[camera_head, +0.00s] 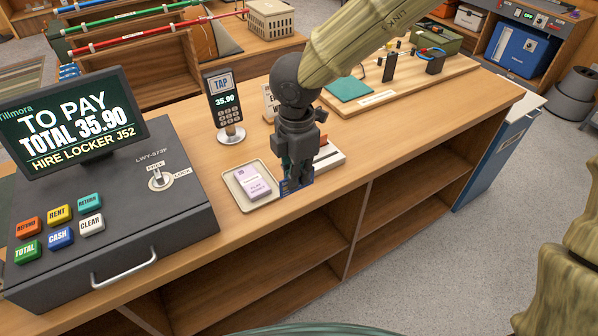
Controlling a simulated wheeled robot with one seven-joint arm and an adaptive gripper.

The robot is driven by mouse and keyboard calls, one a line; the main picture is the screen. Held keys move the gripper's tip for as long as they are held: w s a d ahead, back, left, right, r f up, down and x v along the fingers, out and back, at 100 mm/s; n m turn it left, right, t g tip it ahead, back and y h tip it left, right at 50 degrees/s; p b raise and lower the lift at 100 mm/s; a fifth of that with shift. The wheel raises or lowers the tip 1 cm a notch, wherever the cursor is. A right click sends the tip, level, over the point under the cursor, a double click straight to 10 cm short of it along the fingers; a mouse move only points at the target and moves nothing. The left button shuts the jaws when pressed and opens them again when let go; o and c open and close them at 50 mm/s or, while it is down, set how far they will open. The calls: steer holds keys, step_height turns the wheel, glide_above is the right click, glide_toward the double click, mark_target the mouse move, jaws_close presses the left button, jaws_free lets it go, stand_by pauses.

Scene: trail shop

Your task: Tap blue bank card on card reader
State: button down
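The card reader (223,103) stands upright on a round base on the wooden counter, its screen showing "TAP" and 35.90. My gripper (296,180) points down at the counter's front part, to the right of and nearer than the reader. A blue piece, apparently the bank card (284,188), shows at the fingertips, mostly hidden behind them. I cannot tell whether it lies on the counter or is gripped. The fingers look close together, but their gap is not clear.
A small tray (229,181) holding a lilac pad (252,183) sits just left of my gripper. The cash register (110,205) fills the left. A small sign (269,103) and a white-and-black item (329,157) are partly hidden by my arm.

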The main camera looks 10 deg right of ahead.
steer(key=shift+r+p, duration=1.8)
steer(key=shift+r, duration=0.25)
